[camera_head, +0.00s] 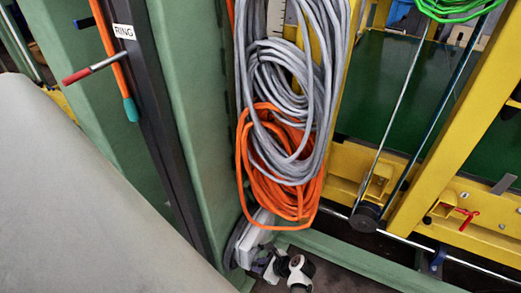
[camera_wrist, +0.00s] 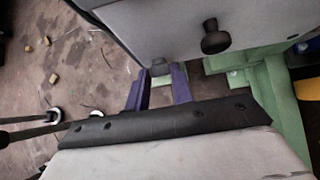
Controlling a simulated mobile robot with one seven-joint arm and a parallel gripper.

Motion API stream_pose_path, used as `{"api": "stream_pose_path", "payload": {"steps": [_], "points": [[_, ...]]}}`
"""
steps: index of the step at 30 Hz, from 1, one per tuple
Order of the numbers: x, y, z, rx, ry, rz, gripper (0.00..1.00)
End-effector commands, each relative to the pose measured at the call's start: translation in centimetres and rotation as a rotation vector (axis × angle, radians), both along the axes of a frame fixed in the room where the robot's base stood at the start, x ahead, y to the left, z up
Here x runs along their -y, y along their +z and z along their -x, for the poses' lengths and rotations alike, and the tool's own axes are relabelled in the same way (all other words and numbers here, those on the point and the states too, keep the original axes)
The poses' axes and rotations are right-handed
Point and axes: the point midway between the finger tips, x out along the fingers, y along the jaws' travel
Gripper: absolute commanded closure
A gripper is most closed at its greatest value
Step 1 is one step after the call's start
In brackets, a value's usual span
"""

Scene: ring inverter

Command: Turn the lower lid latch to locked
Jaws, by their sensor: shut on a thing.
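In the wrist view, my gripper (camera_wrist: 159,76) reaches from the bottom with two dark purple fingers. Between its fingertips is a small grey piece (camera_wrist: 158,67) at the lower edge of a light grey housing, and the fingers are shut on it. This piece appears to be the lower lid latch; its turned position is hard to read. A dark round knob (camera_wrist: 215,38) stands out from the grey housing (camera_wrist: 165,25), to the right of the fingers and apart from them. In the head view a light grey box shows low behind the cables, but the latch cannot be made out.
In the head view, grey cable coils (camera_head: 290,80) and an orange coil (camera_head: 285,195) hang above the grey box (camera_head: 255,238). A yellow frame (camera_head: 455,130) stands to the right. In the wrist view, green beams (camera_wrist: 285,105) lie right of the fingers, with concrete floor left.

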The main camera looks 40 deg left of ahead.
Motion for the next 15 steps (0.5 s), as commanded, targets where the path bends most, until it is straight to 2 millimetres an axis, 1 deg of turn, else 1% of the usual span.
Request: {"api": "stream_pose_path", "payload": {"steps": [5, 6, 10, 15], "points": [[-0.02, -0.03, 0.04, -0.001, 0.002, 0.000, 0.99], [-0.02, -0.03, 0.04, -0.001, 0.002, 0.000, 0.71], [-0.03, -0.02, 0.03, -0.001, 0.002, 0.000, 0.55], [-0.03, -0.02, 0.02, -0.001, 0.002, 0.000, 0.55]]}}
